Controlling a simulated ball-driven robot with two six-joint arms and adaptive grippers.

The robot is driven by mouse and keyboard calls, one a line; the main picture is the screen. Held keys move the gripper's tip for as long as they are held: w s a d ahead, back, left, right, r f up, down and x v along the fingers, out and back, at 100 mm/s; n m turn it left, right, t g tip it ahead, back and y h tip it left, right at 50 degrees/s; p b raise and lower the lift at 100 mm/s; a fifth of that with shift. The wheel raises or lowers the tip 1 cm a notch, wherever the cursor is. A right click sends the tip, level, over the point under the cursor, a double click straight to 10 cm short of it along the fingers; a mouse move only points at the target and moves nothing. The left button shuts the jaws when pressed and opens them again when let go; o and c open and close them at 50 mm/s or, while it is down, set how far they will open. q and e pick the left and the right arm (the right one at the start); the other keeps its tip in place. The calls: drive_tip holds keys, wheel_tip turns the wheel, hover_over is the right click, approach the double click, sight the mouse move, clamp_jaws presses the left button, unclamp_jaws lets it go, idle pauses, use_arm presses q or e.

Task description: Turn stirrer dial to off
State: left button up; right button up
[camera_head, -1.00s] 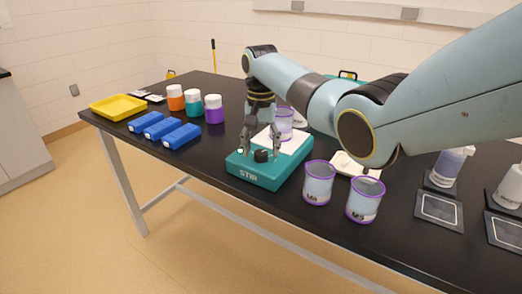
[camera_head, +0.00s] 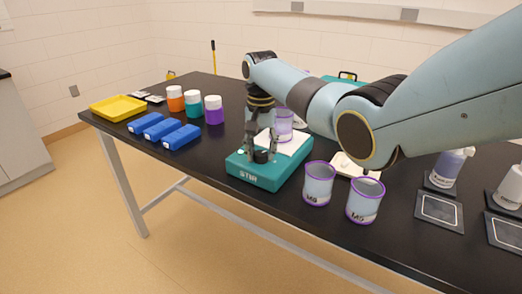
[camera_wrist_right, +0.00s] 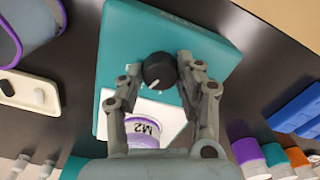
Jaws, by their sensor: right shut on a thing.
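The teal stirrer (camera_head: 262,177), marked STIR, stands near the table's front edge. Its black round dial (camera_head: 260,157) also shows in the right wrist view (camera_wrist_right: 160,68), with a white pointer line towards its lower side. A purple-rimmed beaker marked M2 (camera_wrist_right: 144,134) stands on the stirrer's white plate (camera_wrist_right: 170,112), behind the dial. My left gripper is out of view.
Two purple-rimmed beakers (camera_head: 318,184) (camera_head: 365,201) stand right of the stirrer. Blue blocks (camera_head: 165,127), lidded jars (camera_head: 193,104) and a yellow tray (camera_head: 117,107) are to the left. A white dish (camera_head: 354,165) lies behind the beakers. Bare black table lies between the blocks and the stirrer.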

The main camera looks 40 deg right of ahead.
drive_tip(key=n+p, duration=0.2)
drive_tip(key=n, duration=0.1)
drive_tip(key=shift+r, duration=0.15)
drive_tip(key=n+p, duration=0.2)
drive_tip(key=n, duration=0.2)
drive_tip(key=shift+n, duration=0.4)
drive_tip(key=n+p, duration=0.1)
drive_tip(key=n, duration=0.4)
drive_tip(key=shift+w+p, duration=0.1)
drive_tip(key=shift+p, duration=0.2)
drive_tip(key=n, duration=0.5)
drive_tip(key=o, duration=1.2)
drive_tip(key=shift+c, duration=0.2)
